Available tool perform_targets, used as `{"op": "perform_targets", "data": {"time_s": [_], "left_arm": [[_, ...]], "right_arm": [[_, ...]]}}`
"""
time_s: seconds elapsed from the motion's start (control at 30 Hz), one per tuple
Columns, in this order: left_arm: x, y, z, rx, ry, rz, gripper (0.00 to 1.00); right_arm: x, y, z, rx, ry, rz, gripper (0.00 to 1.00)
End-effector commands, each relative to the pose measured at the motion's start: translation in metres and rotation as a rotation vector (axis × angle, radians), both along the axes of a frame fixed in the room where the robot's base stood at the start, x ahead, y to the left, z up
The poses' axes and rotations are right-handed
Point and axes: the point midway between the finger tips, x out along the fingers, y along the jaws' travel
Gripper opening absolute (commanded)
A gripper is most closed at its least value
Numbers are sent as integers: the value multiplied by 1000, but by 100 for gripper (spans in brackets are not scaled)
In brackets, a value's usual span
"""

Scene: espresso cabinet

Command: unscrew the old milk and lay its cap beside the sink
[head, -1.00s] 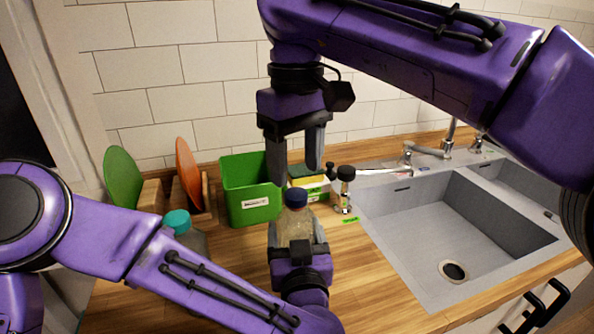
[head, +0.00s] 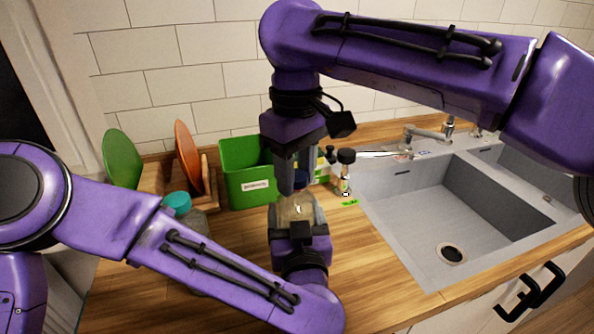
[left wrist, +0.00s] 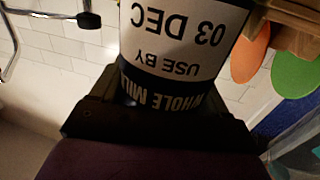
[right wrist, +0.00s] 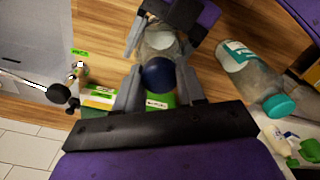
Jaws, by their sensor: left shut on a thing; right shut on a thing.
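The old milk is a clear bottle (head: 297,208) with a dark blue cap (head: 301,180), upright above the wooden counter. Its label in the left wrist view (left wrist: 185,45) reads "whole milk, use by 03 Dec", upside down. My left gripper (head: 298,217) is shut around the bottle's body. My right gripper (head: 298,184) points down from above and is shut on the cap, which shows between its fingers in the right wrist view (right wrist: 158,76). The cap sits on the bottle's neck. The grey sink (head: 395,232) is to the right.
A green bin (head: 235,187) and a rack with green and orange plates (head: 187,155) stand behind left. A teal-capped bottle (head: 177,202) is partly behind my left arm. A small dark-topped bottle (head: 345,170) and a green tag (head: 350,202) are near the sink's left edge.

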Motion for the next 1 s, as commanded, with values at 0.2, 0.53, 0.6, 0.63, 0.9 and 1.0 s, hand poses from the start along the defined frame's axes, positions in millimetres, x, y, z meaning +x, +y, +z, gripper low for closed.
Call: {"op": "perform_targets", "data": {"time_s": [0.2, 0.53, 0.6, 0.63, 0.9, 1.0], "left_arm": [[0, 0, -1, 1, 1, 0, 0], [0, 0, -1, 1, 1, -1, 0], [0, 0, -1, 1, 1, -1, 0], [0, 0, -1, 1, 1, -1, 0], [0, 0, -1, 1, 1, -1, 0], [0, 0, -1, 1, 1, -1, 0]], "right_arm": [[0, 0, 1, -1, -1, 520, 3], [0, -1, 1, -2, -1, 888, 3], [0, -1, 1, -2, -1, 887, 3], [0, -1, 1, -2, -1, 887, 3], [0, 0, 1, -2, -1, 884, 65], [0, 0, 1, 0, -1, 884, 65]]}}
